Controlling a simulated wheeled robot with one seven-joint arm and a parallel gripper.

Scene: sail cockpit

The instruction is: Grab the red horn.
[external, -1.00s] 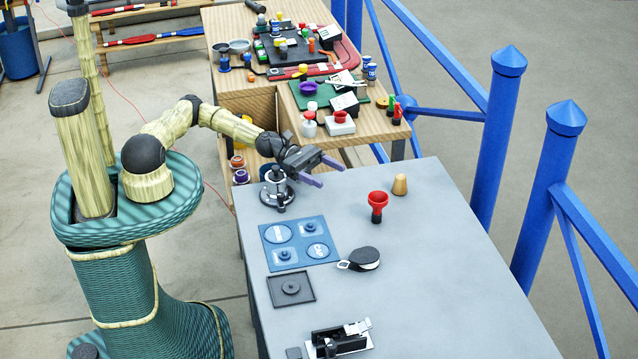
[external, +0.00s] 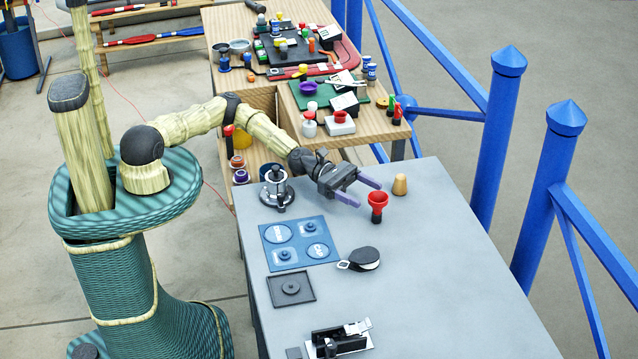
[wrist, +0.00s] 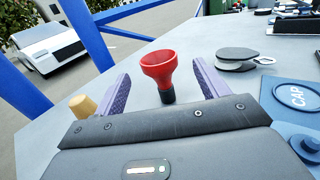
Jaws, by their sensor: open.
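The red horn (external: 377,201) stands upright on the grey table, with a wide red cup on top and a black lower part. In the wrist view the red horn (wrist: 160,72) shows ahead of my gripper, between the lines of its two fingers. My gripper (external: 364,192) is open and empty, its purple fingers pointing at the horn from the left. In the wrist view the fingers of my gripper (wrist: 162,88) are spread wide on either side of the horn. I cannot tell whether the horn's stem is between the fingertips or just beyond them.
A tan wooden peg (external: 400,185) stands close behind the horn. A black round case (external: 360,259), a blue mat (external: 299,242) and a dark metal stand (external: 277,190) are on the grey table (external: 440,290). Blue railing posts (external: 497,135) stand beyond its right edge.

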